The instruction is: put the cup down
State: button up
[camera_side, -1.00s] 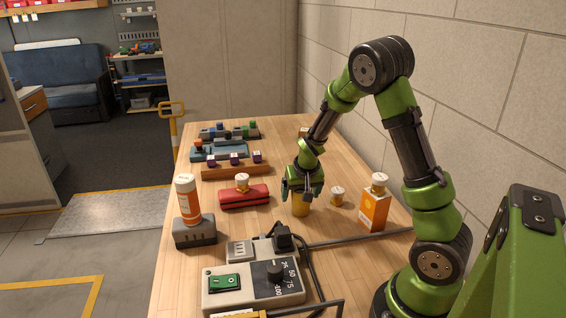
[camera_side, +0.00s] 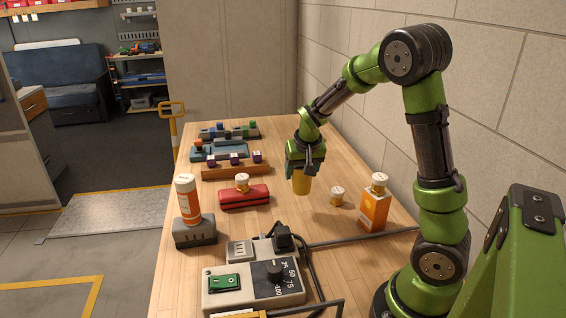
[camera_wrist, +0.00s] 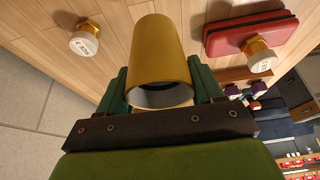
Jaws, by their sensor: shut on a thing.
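A yellow cup (camera_side: 301,180) is held in my gripper (camera_side: 303,168) over the middle of the wooden table. In the side view the cup hangs just below the fingers, and its lower end appears a little above the tabletop. In the wrist view the cup (camera_wrist: 158,58) sits between the two green fingers (camera_wrist: 160,88), with its open rim toward the camera. The inside that shows is pale grey. My gripper is shut on the cup.
A red case (camera_side: 244,197) lies to the left. A control box (camera_side: 252,288) with cables is in front. Racks of small blocks (camera_side: 235,166) stand behind. Bare wood (camera_side: 345,170) shows right of the cup.

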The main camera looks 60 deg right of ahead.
jog(key=shift+s+d+r, duration=0.15)
jog(key=shift+d+r, duration=0.1)
jog(key=shift+r, duration=0.25)
jog(key=shift+s+d+r, duration=0.1)
jog(key=shift+d+r, duration=0.1)
jog(key=shift+r, duration=0.25)
jog(key=s+d+m+g, duration=0.1)
jog(key=s+d+m, duration=0.2)
jog(key=d, duration=0.4)
jog(key=s+d+m+g+h, duration=0.1)
jog(key=s+d+m, duration=0.2)
jog(key=d, duration=0.5)
jog(key=s+d+m+g, duration=0.1)
jog(key=s+d+m, duration=0.2)
jog(key=d, duration=0.4)
jog(key=f, duration=0.9)
jog(key=shift+w, duration=0.25)
jog(key=shift+f, duration=0.15)
jog(key=o, duration=1)
